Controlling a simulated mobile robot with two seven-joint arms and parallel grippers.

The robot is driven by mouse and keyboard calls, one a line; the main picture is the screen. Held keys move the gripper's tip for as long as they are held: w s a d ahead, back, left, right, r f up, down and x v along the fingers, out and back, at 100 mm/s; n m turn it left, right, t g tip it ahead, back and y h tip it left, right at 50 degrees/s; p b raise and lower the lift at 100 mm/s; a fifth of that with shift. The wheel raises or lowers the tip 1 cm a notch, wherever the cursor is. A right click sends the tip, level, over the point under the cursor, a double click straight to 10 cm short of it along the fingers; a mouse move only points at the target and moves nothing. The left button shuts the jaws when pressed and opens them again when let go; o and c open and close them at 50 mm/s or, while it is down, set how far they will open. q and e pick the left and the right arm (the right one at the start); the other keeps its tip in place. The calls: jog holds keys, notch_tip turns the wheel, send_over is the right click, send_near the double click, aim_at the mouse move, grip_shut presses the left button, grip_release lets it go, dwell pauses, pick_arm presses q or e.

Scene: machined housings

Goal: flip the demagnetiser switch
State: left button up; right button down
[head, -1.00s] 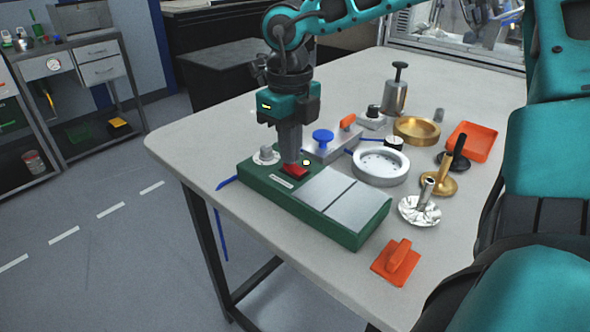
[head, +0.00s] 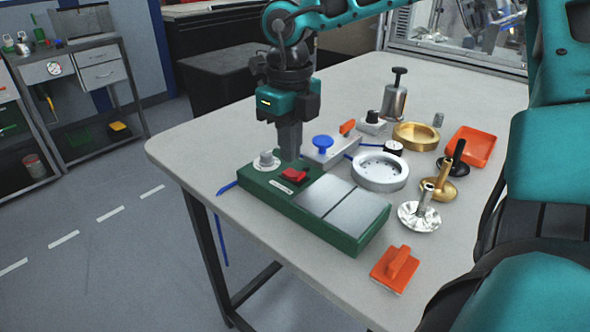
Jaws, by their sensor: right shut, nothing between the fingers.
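The demagnetiser (head: 345,228) is a long green box with two grey metal plates on top, lying near the table's left edge. Its red rocker switch (head: 295,174) shows on the top, between a grey knob (head: 266,160) and the plates. My right gripper (head: 289,158) points straight down, shut and empty, just behind the switch in the picture. A small gap seems to show between its tip and the switch; whether they touch I cannot tell. My left gripper is not in view.
Behind the demagnetiser stand a grey block with a blue knob (head: 322,142) and a silver ring (head: 380,171). A brass ring (head: 416,136), an orange tray (head: 470,146) and an orange-handled block (head: 395,268) are to the right. The table's (head: 200,150) left corner is clear.

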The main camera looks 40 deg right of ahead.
aim_at(290, 173)
notch_tip(290, 173, up, 5)
jog(key=shift+f+p, duration=0.15)
jog(key=shift+p, duration=0.95)
